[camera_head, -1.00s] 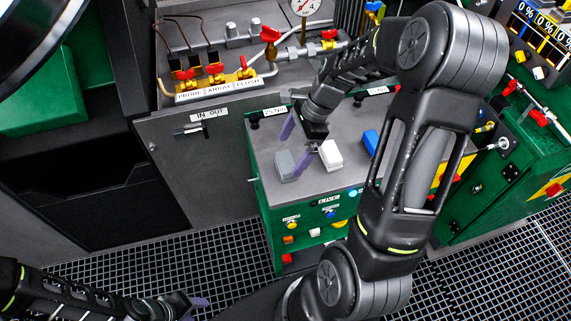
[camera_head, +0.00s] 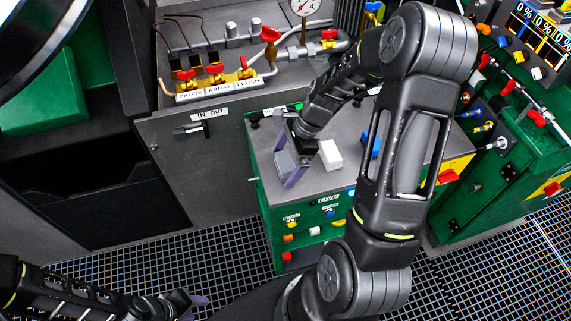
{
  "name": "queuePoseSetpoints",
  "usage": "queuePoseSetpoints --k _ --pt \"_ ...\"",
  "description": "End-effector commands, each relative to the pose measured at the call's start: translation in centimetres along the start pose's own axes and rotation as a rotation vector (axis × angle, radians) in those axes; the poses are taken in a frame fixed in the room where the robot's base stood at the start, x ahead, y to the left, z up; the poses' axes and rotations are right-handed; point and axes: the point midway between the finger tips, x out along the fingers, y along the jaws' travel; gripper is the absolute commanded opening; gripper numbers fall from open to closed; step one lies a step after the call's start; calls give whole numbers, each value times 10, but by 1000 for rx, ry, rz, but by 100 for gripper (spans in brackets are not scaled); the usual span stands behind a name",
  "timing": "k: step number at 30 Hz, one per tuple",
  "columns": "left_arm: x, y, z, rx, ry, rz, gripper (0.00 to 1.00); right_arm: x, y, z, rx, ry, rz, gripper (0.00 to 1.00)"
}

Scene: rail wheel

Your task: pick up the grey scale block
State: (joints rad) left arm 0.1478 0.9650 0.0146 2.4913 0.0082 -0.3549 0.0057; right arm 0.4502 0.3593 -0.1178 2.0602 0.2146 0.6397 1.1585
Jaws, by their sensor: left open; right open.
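The grey scale block (camera_head: 284,165) stands on the grey top of the green cabinet (camera_head: 254,170), near its front left corner. My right gripper (camera_head: 287,160) is open, with its purple fingers at the block, one on the far side and one on the near right side. Whether the fingers touch the block I cannot tell. My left gripper (camera_head: 196,306) is open and empty at the bottom left, low over the floor grating, far from the block.
A white block (camera_head: 330,154) stands close to the right of my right gripper. A blue block (camera_head: 370,144) is further right, partly behind my arm. Valves with red handles (camera_head: 215,69) and pipes are behind. Coloured buttons (camera_head: 291,217) line the cabinet front.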

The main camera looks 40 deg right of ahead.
Motion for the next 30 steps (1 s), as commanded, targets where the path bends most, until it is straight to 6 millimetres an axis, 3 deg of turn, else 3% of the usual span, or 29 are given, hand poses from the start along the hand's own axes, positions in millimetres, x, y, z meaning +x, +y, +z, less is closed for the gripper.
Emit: queuePoseSetpoints --k 10,30 --pt "0 0 0 0 0 0 44 0 0 0 0 0 0 97" --pt "0 0 0 0 0 0 44 0 0 0 0 0 0 42"
